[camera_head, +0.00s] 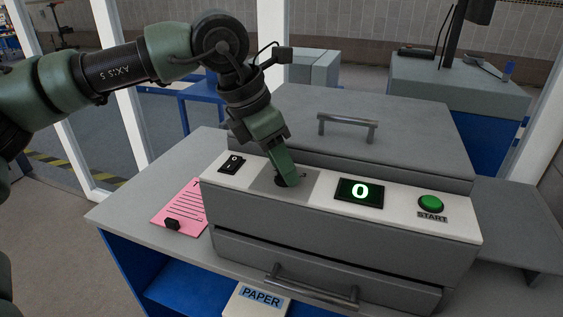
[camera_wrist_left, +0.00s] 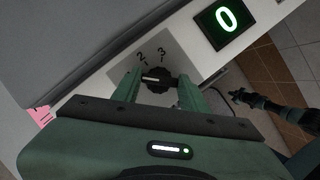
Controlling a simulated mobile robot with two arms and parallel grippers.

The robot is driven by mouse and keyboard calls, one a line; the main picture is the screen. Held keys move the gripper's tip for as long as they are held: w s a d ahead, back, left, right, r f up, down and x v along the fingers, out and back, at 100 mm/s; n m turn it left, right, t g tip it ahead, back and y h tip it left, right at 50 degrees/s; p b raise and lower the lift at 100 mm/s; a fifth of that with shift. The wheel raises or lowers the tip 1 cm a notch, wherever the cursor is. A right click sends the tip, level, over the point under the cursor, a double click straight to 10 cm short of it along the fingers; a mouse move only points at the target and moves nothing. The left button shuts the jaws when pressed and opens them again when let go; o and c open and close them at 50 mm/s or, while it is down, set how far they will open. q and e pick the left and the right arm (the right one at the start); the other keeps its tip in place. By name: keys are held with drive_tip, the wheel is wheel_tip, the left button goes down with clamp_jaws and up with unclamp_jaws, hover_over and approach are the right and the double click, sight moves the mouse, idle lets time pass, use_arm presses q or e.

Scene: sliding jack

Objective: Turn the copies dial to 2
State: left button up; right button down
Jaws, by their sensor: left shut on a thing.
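The copies dial (camera_wrist_left: 158,82) is a small dark knob with a pale line, on a grey plate (camera_head: 308,182) of the copier's white panel. In the left wrist view the printed numbers 2 and 3 show beside it; its other marks are hidden. I cannot tell which number the line points at. My left gripper (camera_head: 287,183) reaches down onto the plate and is shut on the dial, with one finger on each side in the left wrist view (camera_wrist_left: 160,88). The display (camera_head: 359,193) reads a green 0. A dark arm, probably my right, shows at the wrist view's right edge.
A green START button (camera_head: 431,203) is at the panel's right, a black switch (camera_head: 231,163) at its left. The lid (camera_head: 370,140) has a handle. A pink sheet (camera_head: 181,208) lies left of the copier.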

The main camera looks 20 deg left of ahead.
use_arm(q)
drive_tip(key=shift+m+g+h, duration=0.3)
drive_tip(key=shift+m, duration=0.7)
drive_tip(key=shift+w+m+g, duration=0.1)
drive_tip(key=shift+m+g, duration=0.2)
drive_tip(key=shift+m, duration=0.6)
drive_tip(key=m+g, duration=0.1)
drive_tip(key=m, duration=0.1)
drive_tip(key=m+p, duration=0.1)
drive_tip(key=m, duration=0.1)
drive_tip(key=shift+w+m+g+h, duration=0.15)
drive_tip(key=shift+m+g+h, duration=0.15)
drive_tip(key=shift+g, duration=0.1)
drive_tip(key=o, duration=1.4)
drive_tip(key=shift+r, duration=0.1)
